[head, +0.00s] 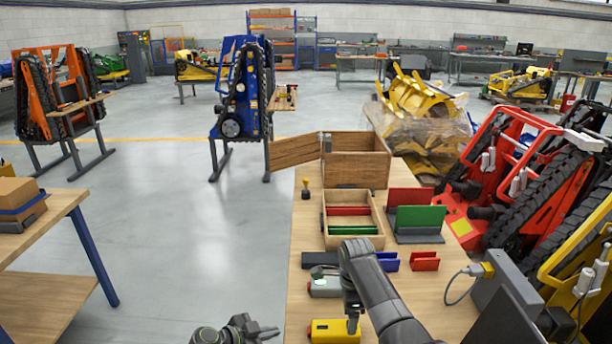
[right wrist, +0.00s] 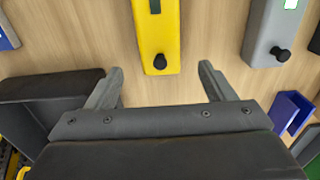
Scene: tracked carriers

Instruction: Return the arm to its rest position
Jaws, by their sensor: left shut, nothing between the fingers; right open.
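My left gripper (head: 268,330) shows at the bottom of the head view, over the floor left of the workbench. It is shut with nothing held. My right arm comes in from the lower right of the head view, over the bench. Its gripper (head: 352,318) points down by a yellow box (head: 328,332). In the right wrist view the right gripper (right wrist: 161,70) is open and empty, its fingers apart. The yellow box (right wrist: 157,30) lies just beyond the fingertips with its black knob between their lines, not gripped.
The bench (head: 300,275) holds a grey box (head: 324,288), a wooden tray (head: 324,228), an open wooden crate (head: 358,165), red and green panels (head: 420,216), and blue and red brackets (head: 424,261). A red tracked carrier (head: 488,165) stands right. Open floor (head: 200,250) lies left.

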